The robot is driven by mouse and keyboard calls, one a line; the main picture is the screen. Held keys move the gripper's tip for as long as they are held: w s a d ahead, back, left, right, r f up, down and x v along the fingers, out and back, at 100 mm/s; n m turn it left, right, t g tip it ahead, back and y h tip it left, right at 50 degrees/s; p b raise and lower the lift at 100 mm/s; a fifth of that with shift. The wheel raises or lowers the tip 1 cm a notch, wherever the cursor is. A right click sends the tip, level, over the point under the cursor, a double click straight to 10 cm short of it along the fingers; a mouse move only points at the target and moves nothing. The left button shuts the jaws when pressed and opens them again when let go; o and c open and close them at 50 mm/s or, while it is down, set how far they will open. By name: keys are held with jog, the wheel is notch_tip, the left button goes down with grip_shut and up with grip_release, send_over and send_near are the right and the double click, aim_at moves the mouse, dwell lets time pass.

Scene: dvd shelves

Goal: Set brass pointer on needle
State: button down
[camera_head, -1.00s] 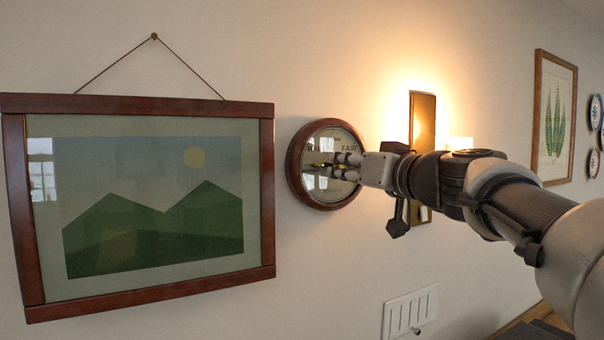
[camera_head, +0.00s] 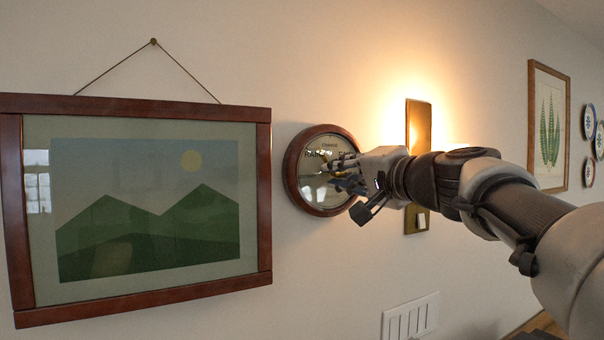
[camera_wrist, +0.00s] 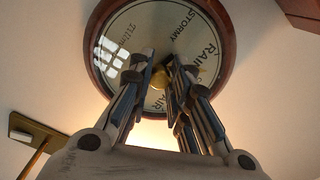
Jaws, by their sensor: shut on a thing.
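The rim also shows in the wrist view (camera_wrist: 228,45), where "STORMY" is legible. My gripper (camera_head: 338,172) is in front of the dial, with its fingers at the dial's centre. In the wrist view, my gripper (camera_wrist: 161,66) is shut on the brass pointer (camera_wrist: 160,78), whose round knob shows between the fingers. The fingers hide much of the pointer, and I cannot make out the needle's position.
A framed mountain picture (camera_head: 150,215) hangs to the left of the barometer. A lit wall lamp with a brass plate (camera_head: 418,125) is close on the right, behind my arm. The wall below the barometer is clear.

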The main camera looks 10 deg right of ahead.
jog(key=shift+r+m+p, duration=0.15)
jog(key=shift+m+p, duration=5.8)
jog(key=shift+m, duration=7.25)
jog(key=c, duration=1.5)
grip_release()
jog(key=shift+o, duration=0.2)
jog(key=shift+d, duration=0.1)
